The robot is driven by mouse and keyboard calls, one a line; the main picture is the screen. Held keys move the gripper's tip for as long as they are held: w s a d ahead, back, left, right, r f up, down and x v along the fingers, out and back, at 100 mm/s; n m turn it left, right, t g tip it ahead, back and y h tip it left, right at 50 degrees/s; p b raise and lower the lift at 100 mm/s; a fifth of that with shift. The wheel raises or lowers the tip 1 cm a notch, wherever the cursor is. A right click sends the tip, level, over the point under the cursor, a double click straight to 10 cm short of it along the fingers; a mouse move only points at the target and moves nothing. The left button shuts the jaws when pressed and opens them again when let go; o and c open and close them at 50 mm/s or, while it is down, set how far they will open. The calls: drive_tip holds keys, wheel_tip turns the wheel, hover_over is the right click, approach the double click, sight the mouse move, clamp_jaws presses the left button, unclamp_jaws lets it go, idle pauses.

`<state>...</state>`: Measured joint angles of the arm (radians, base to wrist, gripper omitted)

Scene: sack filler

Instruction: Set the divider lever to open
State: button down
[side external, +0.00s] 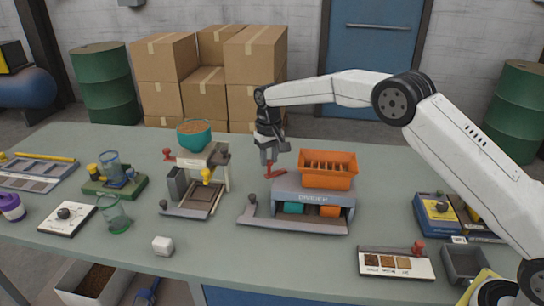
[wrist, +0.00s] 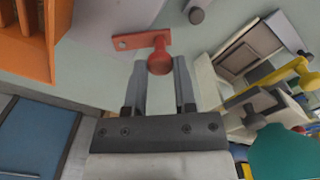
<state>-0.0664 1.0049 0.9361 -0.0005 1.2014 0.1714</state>
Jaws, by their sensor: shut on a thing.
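The divider (side external: 284,184) is a grey machine with an orange slotted hopper (side external: 340,179) on top and teal and orange boxes in its front. A red lever (side external: 275,173) sticks out at its left side; in the wrist view its flat red arm and round knob (wrist: 159,62) show. My gripper (side external: 268,160) points down over the lever. Its two fingers (wrist: 160,75) stand on either side of the knob, shut on it. The hopper's edge (wrist: 20,55) shows at the wrist view's upper left.
A sack-filling stand (side external: 220,182) with a teal bowl (side external: 194,141) stands left of the divider. A dark knob (side external: 251,199) is at the divider's front left. The table's front middle is clear.

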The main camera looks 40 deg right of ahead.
sight(269, 160)
drive_tip(key=shift+w+d+m, duration=0.1)
drive_tip(key=shift+w+m, duration=0.25)
drive_tip(key=shift+m, duration=0.65)
drive_tip(key=shift+c, duration=2)
unclamp_jaws()
drive_tip(key=shift+r, duration=0.15)
drive_tip(key=shift+r, duration=3.8)
drive_tip(key=shift+s, duration=0.1)
drive_tip(key=s+d+f+n+t, duration=0.1)
drive_tip(key=s+f, duration=0.1)
drive_tip(key=s, duration=0.9)
drive_tip(key=s+d+f+n, duration=0.1)
drive_tip(key=s+f, duration=0.2)
drive_tip(key=s, duration=0.8)
drive_tip(key=s+d+f+n+t, duration=0.1)
drive_tip(key=s+d+f, duration=0.1)
drive_tip(key=s, duration=0.9)
drive_tip(key=shift+s+f+t, duration=0.3)
drive_tip(key=shift+f, duration=0.05)
